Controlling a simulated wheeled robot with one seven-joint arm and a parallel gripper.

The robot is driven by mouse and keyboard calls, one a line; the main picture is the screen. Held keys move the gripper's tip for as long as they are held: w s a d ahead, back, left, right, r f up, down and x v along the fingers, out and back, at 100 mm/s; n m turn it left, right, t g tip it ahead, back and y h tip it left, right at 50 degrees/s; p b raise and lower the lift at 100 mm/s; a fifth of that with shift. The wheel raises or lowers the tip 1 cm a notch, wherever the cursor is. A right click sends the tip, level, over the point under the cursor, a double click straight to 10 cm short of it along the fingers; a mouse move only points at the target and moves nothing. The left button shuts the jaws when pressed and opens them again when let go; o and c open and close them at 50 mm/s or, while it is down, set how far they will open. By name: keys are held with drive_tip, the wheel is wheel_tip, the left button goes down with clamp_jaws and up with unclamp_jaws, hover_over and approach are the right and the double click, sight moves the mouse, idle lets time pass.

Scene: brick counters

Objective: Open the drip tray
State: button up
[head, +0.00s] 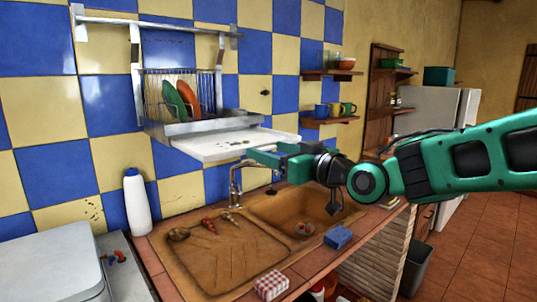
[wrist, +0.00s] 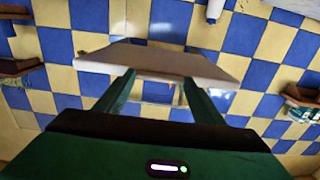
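The drip tray (head: 228,143) is a flat white tray under the wall dish rack (head: 203,124). It stands out from beneath the rack, past the rack's front edge. In the wrist view the tray (wrist: 155,60) is a pale slab straight ahead of the fingers. My gripper (head: 264,152) is at the tray's front edge. In the wrist view its two fingers (wrist: 157,80) are spread well apart, with nothing held between them. Their tips overlap the tray's near edge; whether they touch it I cannot tell.
Below are the faucet (head: 235,183), the brown sink (head: 290,207), a white bottle (head: 137,202) and a blue sponge (head: 338,237). An orange plate (head: 190,97) and a green one stand in the rack. Shelves with mugs (head: 321,110) hang to the right.

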drive_tip(key=o, duration=0.4)
drive_tip(key=shift+d, duration=0.1)
drive_tip(key=v, duration=1)
drive_tip(key=shift+s+d+f, duration=0.1)
drive_tip(key=shift+s+d, duration=0.05)
drive_tip(key=shift+d, duration=0.1)
